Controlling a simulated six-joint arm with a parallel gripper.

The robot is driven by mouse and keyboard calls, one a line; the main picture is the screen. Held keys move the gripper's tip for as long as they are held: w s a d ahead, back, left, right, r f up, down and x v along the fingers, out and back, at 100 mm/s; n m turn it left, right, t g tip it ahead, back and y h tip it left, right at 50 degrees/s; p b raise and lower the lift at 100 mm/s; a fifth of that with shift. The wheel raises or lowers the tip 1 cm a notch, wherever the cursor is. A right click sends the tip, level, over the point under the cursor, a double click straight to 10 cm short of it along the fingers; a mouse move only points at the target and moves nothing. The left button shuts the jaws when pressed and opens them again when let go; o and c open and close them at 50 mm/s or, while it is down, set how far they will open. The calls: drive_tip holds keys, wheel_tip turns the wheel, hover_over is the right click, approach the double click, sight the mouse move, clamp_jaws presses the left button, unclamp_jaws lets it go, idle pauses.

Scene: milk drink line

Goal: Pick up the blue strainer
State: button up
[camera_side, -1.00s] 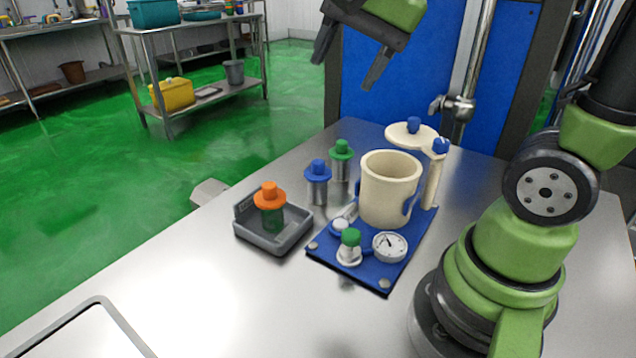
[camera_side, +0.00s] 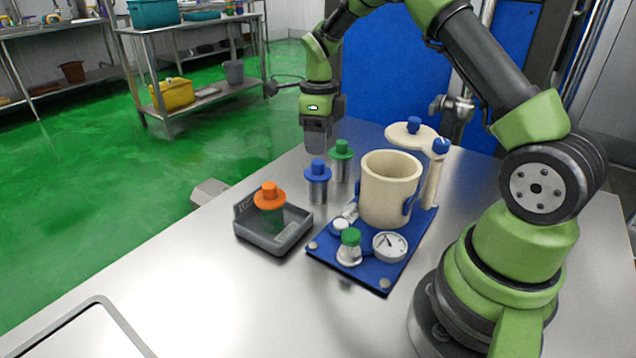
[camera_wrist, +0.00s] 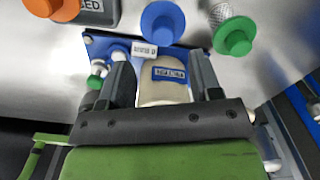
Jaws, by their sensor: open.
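The blue strainer (camera_side: 317,182), a metal mesh cylinder with a blue flanged cap, stands upright on the steel table between the grey tray and the green-capped strainer. My gripper (camera_side: 317,148) is above it, pointing down, with a gap apparent between fingers and cap. In the wrist view the blue cap (camera_wrist: 162,23) lies ahead of my open fingers (camera_wrist: 162,72), roughly centred between them and outside their grasp. The fingers are empty. The strainer's mesh body is mostly hidden under the cap in the wrist view.
The green-capped strainer (camera_side: 341,160) stands close behind the blue one. An orange-capped strainer (camera_side: 270,200) stands in the grey tray (camera_side: 274,246) at front left. A cream pot (camera_side: 388,195) with gauge (camera_side: 390,246) sits on a blue plate at right. The front table is clear.

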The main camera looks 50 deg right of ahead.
sight(319, 161)
drive_tip(key=f, duration=0.6)
drive_tip(key=shift+w+d, duration=0.1)
drive_tip(key=shift+d, duration=0.1)
drive_tip(key=shift+c, duration=0.2)
clamp_jaws()
